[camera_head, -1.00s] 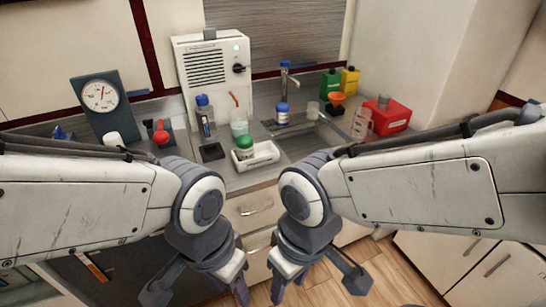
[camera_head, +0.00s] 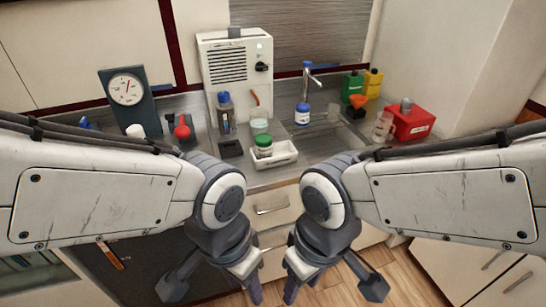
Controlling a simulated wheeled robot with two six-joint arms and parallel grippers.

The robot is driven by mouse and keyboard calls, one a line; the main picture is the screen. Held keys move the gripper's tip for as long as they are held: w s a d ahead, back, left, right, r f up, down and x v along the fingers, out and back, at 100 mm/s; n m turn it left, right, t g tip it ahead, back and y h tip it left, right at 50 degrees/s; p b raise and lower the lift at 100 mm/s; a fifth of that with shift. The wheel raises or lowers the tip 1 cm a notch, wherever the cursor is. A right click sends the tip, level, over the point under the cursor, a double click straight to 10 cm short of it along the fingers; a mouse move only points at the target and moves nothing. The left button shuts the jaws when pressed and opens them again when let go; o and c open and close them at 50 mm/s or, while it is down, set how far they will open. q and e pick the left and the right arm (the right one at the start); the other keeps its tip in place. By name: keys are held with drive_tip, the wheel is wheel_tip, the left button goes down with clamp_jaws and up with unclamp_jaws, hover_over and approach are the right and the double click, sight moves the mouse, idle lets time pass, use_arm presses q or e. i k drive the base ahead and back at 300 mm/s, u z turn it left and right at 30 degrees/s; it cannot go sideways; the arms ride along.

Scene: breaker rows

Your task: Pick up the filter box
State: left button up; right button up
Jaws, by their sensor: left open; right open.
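I cannot tell for sure which thing is the filter box; none bears a readable name. A small dark block (camera_head: 230,148) lies on the counter left of a white tray (camera_head: 288,159) that holds a green-lidded jar (camera_head: 263,147). A red box-shaped container (camera_head: 408,122) stands at the right. My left gripper (camera_head: 212,285) and my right gripper (camera_head: 334,285) hang low in front of the counter, below its top. Both are open, with nothing seen between their fingers. They are apart from all the counter items.
A white vented machine (camera_head: 235,72) stands at the back. A dial gauge (camera_head: 127,92) and a red-handled item (camera_head: 182,130) are at the left.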

sight(284, 152)
drive_tip(key=k, duration=0.65)
drive_tip(key=z, duration=0.7)
drive_tip(key=i, duration=2)
drive_tip(key=u, duration=0.8)
